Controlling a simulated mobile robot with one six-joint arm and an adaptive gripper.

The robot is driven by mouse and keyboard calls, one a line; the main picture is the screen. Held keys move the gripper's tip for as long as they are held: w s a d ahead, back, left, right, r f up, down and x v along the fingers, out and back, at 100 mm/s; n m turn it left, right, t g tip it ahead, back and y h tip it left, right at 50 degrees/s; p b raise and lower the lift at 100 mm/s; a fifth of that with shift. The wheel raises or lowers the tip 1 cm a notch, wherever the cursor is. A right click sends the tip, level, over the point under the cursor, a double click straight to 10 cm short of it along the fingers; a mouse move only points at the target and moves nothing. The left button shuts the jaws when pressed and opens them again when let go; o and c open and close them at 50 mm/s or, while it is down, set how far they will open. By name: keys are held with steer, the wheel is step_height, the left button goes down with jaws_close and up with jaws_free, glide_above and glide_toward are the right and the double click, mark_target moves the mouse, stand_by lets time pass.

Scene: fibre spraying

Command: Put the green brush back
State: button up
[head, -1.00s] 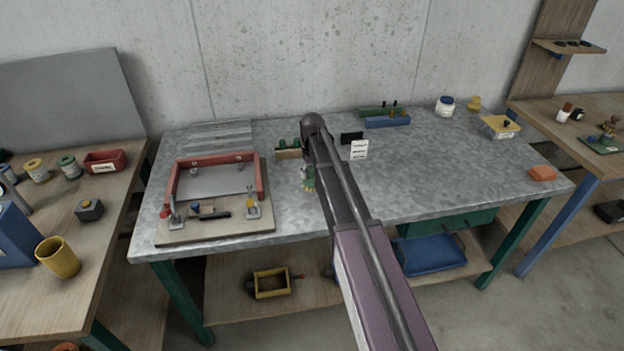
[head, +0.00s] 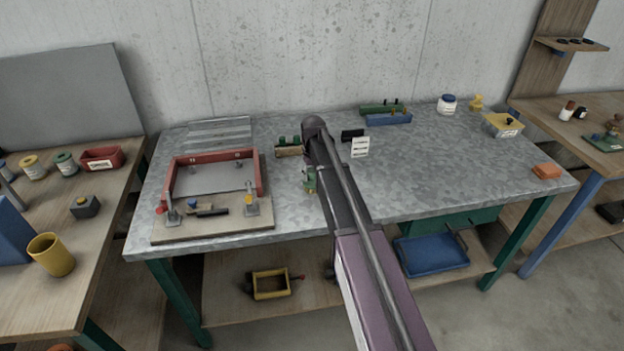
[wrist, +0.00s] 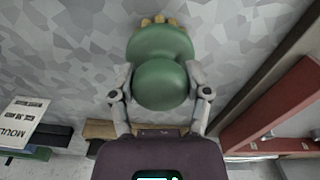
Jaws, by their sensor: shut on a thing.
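The green brush (wrist: 160,80) is between the two fingers of my gripper (wrist: 160,88) in the wrist view. Its rounded green body faces the camera, and tan bristle tips show at its far end. In the head view the brush (head: 310,184) is a small green shape left of my arm, over the grey metal table (head: 440,165). My arm hides most of my gripper there. A wooden block (head: 289,152) with green pieces on top stands behind it, partly covered by my arm. I cannot tell whether the brush touches the table.
A red frame (head: 212,156) with clamps on a board stands left of the brush. A white sign (head: 360,147) and a black block (head: 352,134) stand right of my arm. Blue and green blocks (head: 388,119) lie at the back. The table's right middle is clear.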

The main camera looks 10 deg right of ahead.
steer(key=shift+f, duration=0.2)
stand_by(0.3)
steer(key=o, duration=1)
steer(key=shift+r, duration=0.1)
step_height(320, 180, up, 12)
steer(key=p, duration=1.2)
steer(key=shift+r, duration=0.1)
steer(key=s+m, duration=0.2)
steer(key=s, duration=2.7)
steer(key=shift+m, duration=0.3)
